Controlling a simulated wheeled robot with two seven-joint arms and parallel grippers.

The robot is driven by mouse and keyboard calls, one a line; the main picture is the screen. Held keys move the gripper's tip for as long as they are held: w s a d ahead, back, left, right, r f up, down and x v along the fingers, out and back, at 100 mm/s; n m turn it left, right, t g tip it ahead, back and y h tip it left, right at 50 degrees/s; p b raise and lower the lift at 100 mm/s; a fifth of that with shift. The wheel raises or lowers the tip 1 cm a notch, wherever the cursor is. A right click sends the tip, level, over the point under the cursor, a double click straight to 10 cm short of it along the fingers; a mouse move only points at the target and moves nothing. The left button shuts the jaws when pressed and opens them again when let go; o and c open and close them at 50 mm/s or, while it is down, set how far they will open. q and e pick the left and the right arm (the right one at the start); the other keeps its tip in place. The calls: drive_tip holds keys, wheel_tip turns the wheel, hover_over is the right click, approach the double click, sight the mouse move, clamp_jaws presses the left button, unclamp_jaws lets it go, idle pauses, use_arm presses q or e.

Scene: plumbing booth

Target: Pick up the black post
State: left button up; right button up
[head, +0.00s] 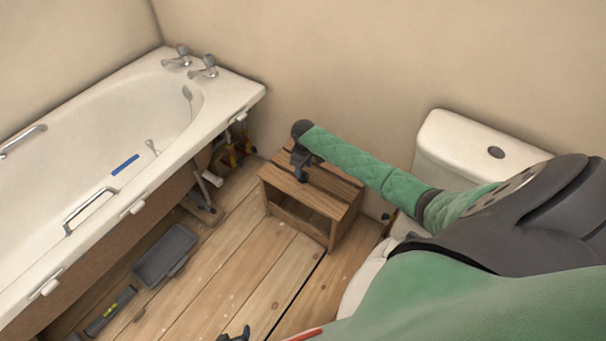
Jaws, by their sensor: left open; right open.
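I cannot make out a black post for certain. My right arm, in a green sleeve, reaches in from the right. Its dark gripper (301,174) points down over the top of a slatted wooden stool (325,205) and is open. A small dark, bluish shape shows around its fingertips, and I cannot tell whether it is part of the fingers or another thing. My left gripper (235,335) shows only in part at the bottom edge, low over the floor, and is open.
A white bathtub (228,95) fills the left, with pipes and tools under its open side. A dark grey tray (165,256) and a level (110,311) lie on the plank floor. A white toilet (445,140) stands right of the stool. Planks before the stool are clear.

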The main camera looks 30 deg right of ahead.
sight(303, 172)
wheel_tip(303, 172, down, 2)
drive_tip(key=b, duration=0.2)
drive_tip(key=shift+w+a+f+b, duration=0.1)
drive_tip(key=shift+f+b, duration=0.1)
drive_tip(key=shift+b, duration=0.1)
use_arm(q)
wheel_tip(303, 172, down, 7)
drive_tip(key=b, duration=0.1)
drive_tip(key=shift+s+a+f+t, duration=0.15)
drive_tip(key=shift+s+f+t, duration=0.05)
drive_tip(key=shift+s+t, duration=0.15)
use_arm(e)
drive_tip(key=shift+f, duration=0.45)
use_arm(q)
drive_tip(key=shift+s, duration=0.1)
use_arm(e)
drive_tip(key=c, duration=0.7)
